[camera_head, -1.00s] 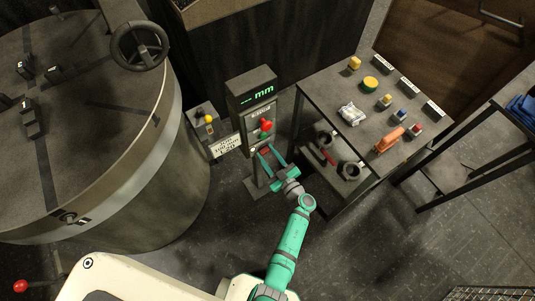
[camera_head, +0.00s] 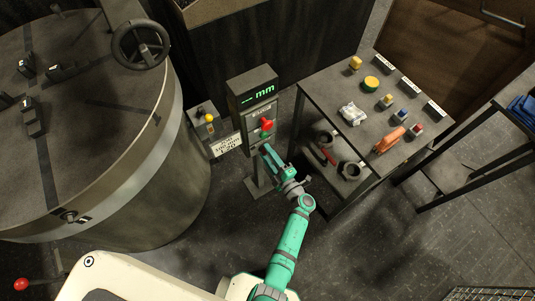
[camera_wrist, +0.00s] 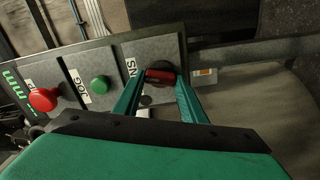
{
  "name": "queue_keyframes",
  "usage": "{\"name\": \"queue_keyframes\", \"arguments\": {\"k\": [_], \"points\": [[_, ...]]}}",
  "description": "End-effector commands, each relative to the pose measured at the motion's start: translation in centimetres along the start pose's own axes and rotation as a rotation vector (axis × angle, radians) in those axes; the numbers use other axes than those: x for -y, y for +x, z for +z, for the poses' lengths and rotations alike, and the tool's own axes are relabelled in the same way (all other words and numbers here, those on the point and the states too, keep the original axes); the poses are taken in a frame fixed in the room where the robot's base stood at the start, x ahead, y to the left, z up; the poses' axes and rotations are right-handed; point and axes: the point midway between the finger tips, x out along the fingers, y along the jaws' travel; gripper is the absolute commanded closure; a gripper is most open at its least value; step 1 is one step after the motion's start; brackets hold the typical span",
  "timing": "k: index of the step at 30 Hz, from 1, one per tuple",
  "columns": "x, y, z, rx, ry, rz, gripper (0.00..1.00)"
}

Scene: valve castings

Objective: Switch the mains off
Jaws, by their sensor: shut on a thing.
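The mains switch (camera_wrist: 160,74) shows in the wrist view as a red bar handle on a dark round base, beside a partly covered label ending in "NS". It sits at the end of the grey control panel (camera_wrist: 150,47). In the head view the panel is on a post with a green "mm" display (camera_head: 254,91); the switch is hidden there by my gripper (camera_head: 267,150). In the wrist view my gripper (camera_wrist: 158,82) has its two green fingers on either side of the red handle, shut on it. The handle lies roughly across the gap between the fingers.
A red mushroom button (camera_wrist: 43,99) and a green JOG button (camera_wrist: 100,84) are on the same panel. A large round drum (camera_head: 150,185) stands left. A table (camera_head: 335,90) with small parts stands right. A small yellow-knobbed box (camera_head: 207,118) is left of the panel.

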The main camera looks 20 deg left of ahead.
Motion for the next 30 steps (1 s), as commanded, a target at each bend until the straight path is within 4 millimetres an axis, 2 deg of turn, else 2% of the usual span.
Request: {"name": "queue_keyframes", "arguments": {"k": [12, 30], "points": [[0.33, -0.13, -0.11, -0.002, -0.259, -0.002, 0.85], [0.40, -0.15, -0.09, -0.002, -0.331, -0.003, 0.85]]}}
